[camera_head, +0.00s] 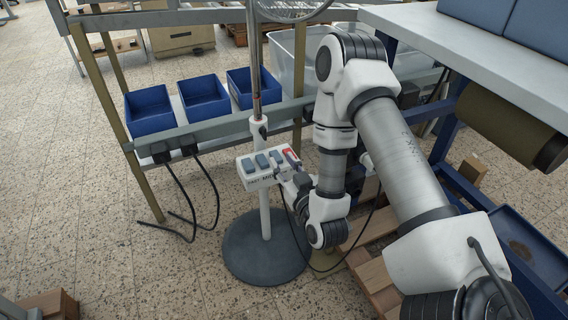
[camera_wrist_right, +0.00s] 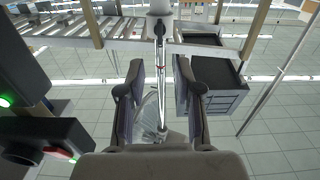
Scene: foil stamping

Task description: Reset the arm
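My right arm reaches in from the lower right of the head view, bent at the elbow. Its right gripper (camera_head: 296,183) is beside the small white control box (camera_head: 262,169) on a stand, near the box's right end. The box carries several blue-grey switches and one red one (camera_head: 291,153). In the right wrist view the gripper (camera_wrist_right: 161,66) has its two fingers apart. A pole shows in the gap beyond them, and nothing is seen gripped. Dark blocks with a green light (camera_wrist_right: 5,101) and a red part (camera_wrist_right: 59,153) sit close at the left. My left gripper is not in view.
The stand's round dark base (camera_head: 262,250) is on the tiled floor. Blue bins (camera_head: 150,112) line a rack behind it. A wooden pallet (camera_head: 375,285) and a blue-framed table with a grey top (camera_head: 475,62) stand at the right. The floor at left is mostly open.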

